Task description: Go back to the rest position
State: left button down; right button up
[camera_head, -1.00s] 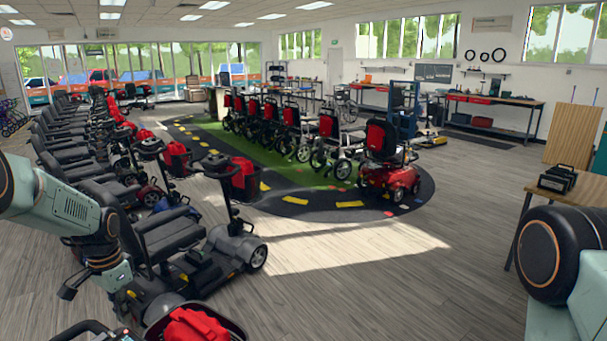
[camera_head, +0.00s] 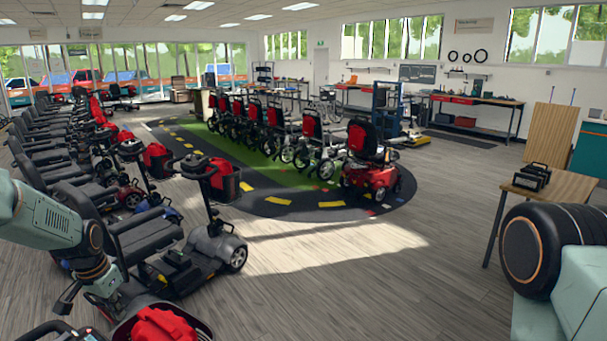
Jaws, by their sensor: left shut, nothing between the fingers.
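My left arm comes in at the lower left, pale green with dark joints. My left gripper (camera_head: 86,304) hangs at its end, pointing down, small and dark against the scooters, shut with nothing in it. A grey scooter (camera_head: 190,262) with a red basket bag stands just behind and right of it. Below it, at the bottom edge, is a dark scooter basket with a red bag (camera_head: 160,326). Only the shoulder of my right arm shows at the right; my right gripper is out of view.
A row of scooters (camera_head: 45,150) runs along the left. Wheelchairs and a red scooter (camera_head: 371,178) stand on the green and black floor track (camera_head: 300,205). A wooden table (camera_head: 565,186) with a black rack is at the right. The wooden floor (camera_head: 400,280) between is clear.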

pick_arm(q)
jog(key=s+d+f+n+t+b, duration=0.1)
jog(key=s+d+f+n+b, duration=0.15)
jog(key=s+d+f, duration=0.5)
jog(key=s+d+f+n+t+b, duration=0.1)
jog(key=s+d+f+b, duration=0.3)
jog(key=d+f, duration=0.55)
jog(key=s+d+f+g+b, duration=0.2)
jog(key=s+f+b, duration=0.3)
jog(key=s, duration=0.9)
jog(key=s+d+f+g+b, duration=0.2)
jog(key=s+d+f+b, duration=0.2)
jog(key=s+f, duration=0.5)
jog(key=shift+s+d+m+b, duration=0.15)
jog(key=shift+s+m+b, duration=0.3)
jog(key=shift+s+b, duration=1.45)
jog(key=shift+s+f+p, duration=0.1)
jog(key=shift+s+p, duration=0.5)
